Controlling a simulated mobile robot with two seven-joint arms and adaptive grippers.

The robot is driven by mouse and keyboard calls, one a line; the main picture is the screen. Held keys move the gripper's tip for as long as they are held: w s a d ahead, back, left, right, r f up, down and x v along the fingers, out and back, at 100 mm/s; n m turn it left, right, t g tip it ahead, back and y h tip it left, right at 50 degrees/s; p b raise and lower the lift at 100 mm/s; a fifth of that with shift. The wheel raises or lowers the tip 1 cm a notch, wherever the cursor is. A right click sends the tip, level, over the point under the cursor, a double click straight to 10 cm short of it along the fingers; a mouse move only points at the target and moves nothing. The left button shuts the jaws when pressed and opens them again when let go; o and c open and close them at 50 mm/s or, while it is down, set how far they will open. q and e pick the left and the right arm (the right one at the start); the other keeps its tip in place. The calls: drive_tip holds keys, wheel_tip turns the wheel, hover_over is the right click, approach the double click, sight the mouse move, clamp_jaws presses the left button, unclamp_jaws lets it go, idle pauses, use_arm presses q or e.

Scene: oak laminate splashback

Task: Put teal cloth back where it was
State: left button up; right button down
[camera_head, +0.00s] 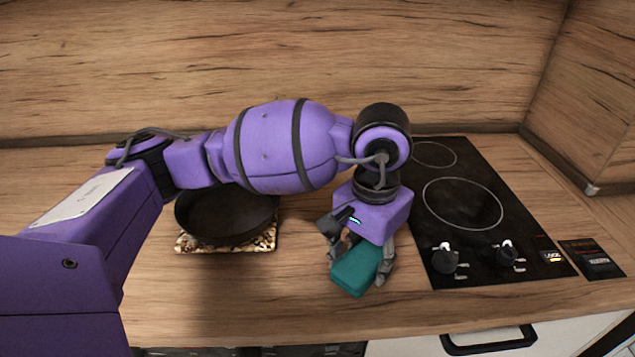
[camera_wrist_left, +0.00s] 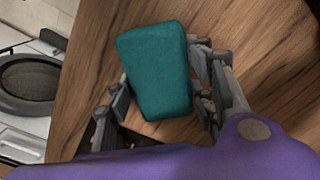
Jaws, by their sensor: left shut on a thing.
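The teal cloth (camera_head: 355,272) is a folded, block-like bundle between the fingers of my left gripper (camera_head: 362,262). The gripper is shut on it, over the front part of the wooden counter, left of the hob. In the left wrist view the teal cloth (camera_wrist_left: 155,70) fills the middle, with the fingers of my left gripper (camera_wrist_left: 160,100) on both sides of it. I cannot tell whether the cloth touches the counter. My right gripper is not in view.
A dark pan (camera_head: 225,215) sits on a patterned trivet (camera_head: 262,241) left of the gripper, partly hidden by my arm. A black hob (camera_head: 470,235) with knobs lies to the right. Bare counter (camera_head: 300,295) lies between them. A dark drawer handle (camera_head: 488,342) is below the front edge.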

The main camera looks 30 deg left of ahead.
sight(365, 257)
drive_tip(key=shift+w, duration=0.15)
use_arm(q)
drive_tip(key=shift+f, duration=0.1)
drive_tip(key=o, duration=1.2)
drive_tip(key=shift+w, duration=0.1)
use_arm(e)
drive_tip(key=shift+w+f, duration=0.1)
use_arm(q)
drive_tip(key=shift+r, duration=0.45)
wheel_tip(365, 257, up, 12)
drive_tip(key=shift+f, duration=0.25)
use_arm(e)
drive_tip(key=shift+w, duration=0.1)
